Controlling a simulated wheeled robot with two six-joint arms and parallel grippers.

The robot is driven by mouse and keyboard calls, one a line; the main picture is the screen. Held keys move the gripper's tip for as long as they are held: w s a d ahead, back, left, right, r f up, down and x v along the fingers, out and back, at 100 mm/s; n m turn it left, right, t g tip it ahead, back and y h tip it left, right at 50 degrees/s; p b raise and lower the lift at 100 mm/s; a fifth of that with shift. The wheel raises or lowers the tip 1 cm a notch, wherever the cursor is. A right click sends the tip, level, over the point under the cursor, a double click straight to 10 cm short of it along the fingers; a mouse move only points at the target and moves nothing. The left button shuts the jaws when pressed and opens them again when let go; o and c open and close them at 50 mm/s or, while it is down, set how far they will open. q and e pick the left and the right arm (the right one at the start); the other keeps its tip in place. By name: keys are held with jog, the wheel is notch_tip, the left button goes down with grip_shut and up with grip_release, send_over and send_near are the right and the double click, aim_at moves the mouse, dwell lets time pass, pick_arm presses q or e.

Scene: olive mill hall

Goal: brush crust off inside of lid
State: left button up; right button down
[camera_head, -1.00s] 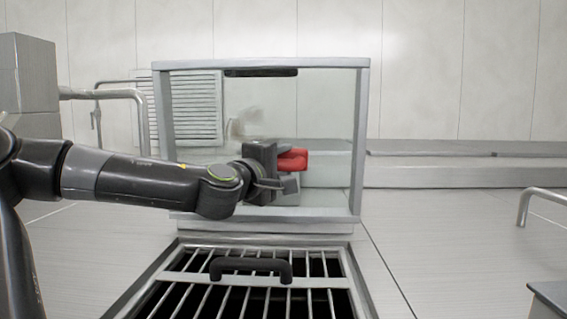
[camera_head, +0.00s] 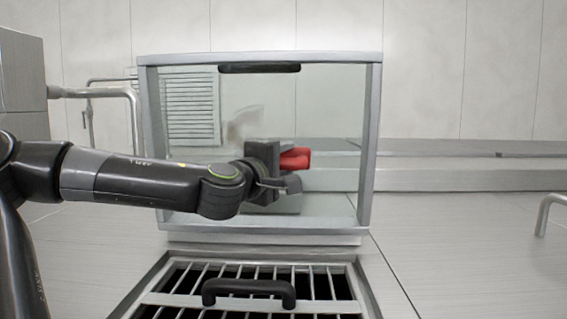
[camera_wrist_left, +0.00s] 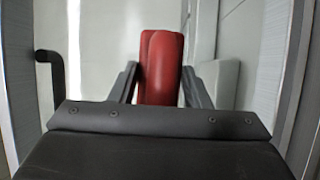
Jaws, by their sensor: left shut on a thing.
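The lid (camera_head: 372,140) stands upright and open, a metal frame around a pale see-through panel with a black handle at its top edge. A beige crust patch (camera_head: 241,122) shows on the panel left of its middle, just above my gripper. My left gripper (camera_head: 282,167) is in front of the panel, shut on a red brush handle (camera_head: 297,158). In the left wrist view the red handle (camera_wrist_left: 160,66) sits between the two fingers. The bristles are hidden, and I cannot tell whether the brush touches the panel. My right gripper is out of view.
Below the lid is an opening with a metal grate (camera_head: 318,285) and a black grab handle (camera_head: 248,290). A pipe rail (camera_head: 134,120) stands at left and another (camera_head: 545,212) at right. A long ledge (camera_head: 450,178) runs along the back wall.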

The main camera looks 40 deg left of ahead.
pick_arm(q)
jog(key=shift+w+a, duration=0.1)
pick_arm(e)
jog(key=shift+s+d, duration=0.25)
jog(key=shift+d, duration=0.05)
pick_arm(q)
jog(key=shift+w+a, duration=0.25)
jog(key=shift+w, duration=0.05)
jog(key=shift+w+a+r, duration=0.1)
jog(key=shift+w+a, duration=0.15)
jog(key=shift+w, duration=0.05)
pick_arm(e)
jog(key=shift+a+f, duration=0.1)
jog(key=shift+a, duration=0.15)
